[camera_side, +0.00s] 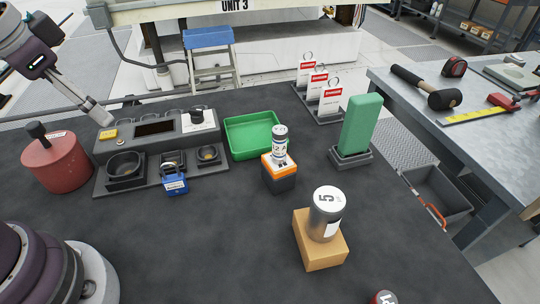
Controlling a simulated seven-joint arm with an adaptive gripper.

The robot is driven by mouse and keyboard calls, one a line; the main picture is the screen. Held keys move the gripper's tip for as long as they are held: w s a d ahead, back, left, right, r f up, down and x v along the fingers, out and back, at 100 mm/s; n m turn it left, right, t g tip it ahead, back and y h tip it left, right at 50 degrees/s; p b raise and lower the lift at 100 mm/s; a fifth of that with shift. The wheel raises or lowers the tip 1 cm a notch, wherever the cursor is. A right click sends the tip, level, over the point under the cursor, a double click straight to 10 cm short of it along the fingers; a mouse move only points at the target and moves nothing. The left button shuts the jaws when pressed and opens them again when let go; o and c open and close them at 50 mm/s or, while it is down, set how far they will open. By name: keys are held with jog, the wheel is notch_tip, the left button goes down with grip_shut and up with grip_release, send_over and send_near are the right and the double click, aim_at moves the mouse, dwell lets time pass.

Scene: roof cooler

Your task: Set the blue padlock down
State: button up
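The blue padlock (175,185) is at the front edge of a dark grey station (118,186), below its middle socket. Its shackle points up, and a white label is on its body. I cannot tell whether it rests on the mat or on the station's edge. My gripper (102,117) is at the upper left, above the station's left end and clear of the padlock. Its fingers look narrow from this side, and I see nothing between them; whether they are open or shut is not clear.
A red canister (56,164) stands left of the station. A green tray (253,148) is to its right. A can on an orange-topped block (280,180), a silver weight (325,215) on a tan box (318,254) and a green block (360,124) stand further right. The front middle mat is clear.

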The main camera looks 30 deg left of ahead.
aim_at(175, 166)
jog(key=w+f+m+g+y, duration=0.1)
jog(key=w+f+m, duration=0.1)
jog(key=w+d+f+m+g+y, duration=0.1)
jog(key=w+m+y, duration=0.1)
jog(key=w+f+m+g+y, duration=0.2)
jog(key=m, duration=0.1)
jog(key=shift+w+d+f, duration=0.2)
jog(key=shift+w+f, duration=0.05)
jog(key=shift+f, duration=0.1)
jog(key=d+f+m+t+y, duration=0.1)
jog(key=d+f+m+y, duration=0.1)
jog(key=m, duration=0.1)
jog(key=d+f+m+t+y, duration=0.1)
jog(key=d+f+m+y, duration=0.1)
jog(key=f+m+y, duration=0.1)
jog(key=s+d+f+m+t+y, duration=0.1)
jog(key=d+f+m+y, duration=0.1)
jog(key=m, duration=0.1)
jog(key=shift+d+f, duration=0.35)
jog(key=shift+f, duration=0.05)
jog(key=shift+f+m+y, duration=0.1)
jog(key=shift+m+y, duration=0.2)
jog(key=shift+t, duration=0.3)
jog(key=shift+x, duration=2.45)
jog(key=shift+s, duration=0.1)
grip_shut()
